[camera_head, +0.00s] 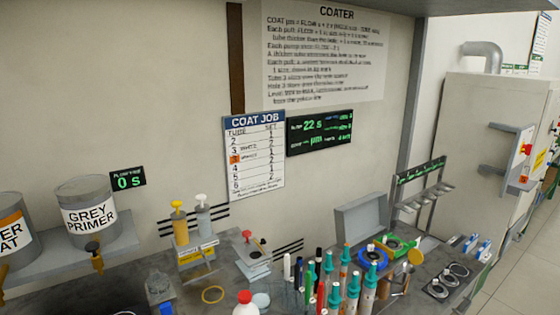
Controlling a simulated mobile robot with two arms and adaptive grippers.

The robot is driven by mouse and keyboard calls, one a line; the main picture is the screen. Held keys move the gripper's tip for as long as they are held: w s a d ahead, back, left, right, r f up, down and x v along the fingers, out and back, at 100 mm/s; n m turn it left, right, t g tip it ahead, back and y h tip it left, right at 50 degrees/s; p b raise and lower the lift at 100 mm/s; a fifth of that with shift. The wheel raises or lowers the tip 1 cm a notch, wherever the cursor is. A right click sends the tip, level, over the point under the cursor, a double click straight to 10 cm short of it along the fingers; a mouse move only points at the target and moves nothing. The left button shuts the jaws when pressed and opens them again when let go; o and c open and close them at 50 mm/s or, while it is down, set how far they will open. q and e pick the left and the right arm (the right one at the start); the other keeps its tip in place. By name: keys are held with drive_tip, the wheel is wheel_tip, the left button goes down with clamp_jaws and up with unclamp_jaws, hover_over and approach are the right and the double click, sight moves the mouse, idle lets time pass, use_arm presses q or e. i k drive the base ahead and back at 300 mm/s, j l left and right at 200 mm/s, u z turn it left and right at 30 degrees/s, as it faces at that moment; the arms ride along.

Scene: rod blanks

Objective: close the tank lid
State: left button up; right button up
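A grey panel (361,221) stands raised, like an open lid, at the back of the bench right of centre. In front of it are a blue ring-shaped part (373,257) and a green part (402,243); I cannot tell whether a tank lies beneath them. A cylindrical tank labelled GREY PRIMER (90,212) stands on the left shelf, its top seemingly covered. Another labelled tank (12,232) is cut off by the left edge. Neither of my grippers shows.
Several teal-capped tubes (352,284) stand upright at the front of the bench. Yellow and white pump bottles (180,226) stand left of centre. A red-capped bottle (245,304) is at the front edge. A metal rack (428,196) stands at the right. A grey cabinet (470,130) is beyond.

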sight(359, 219)
drive_tip(key=l+u, duration=0.1)
drive_tip(key=u, duration=0.5)
drive_tip(key=l+u, duration=0.3)
drive_tip(key=l, duration=0.2)
drive_tip(key=l+u, duration=0.3)
drive_tip(key=l, duration=0.2)
drive_tip(key=k+l+u, duration=0.1)
drive_tip(key=l+u, duration=0.25)
drive_tip(key=l, duration=0.15)
drive_tip(key=k+l+u, duration=0.1)
drive_tip(key=l+u, duration=0.2)
drive_tip(key=l, duration=0.15)
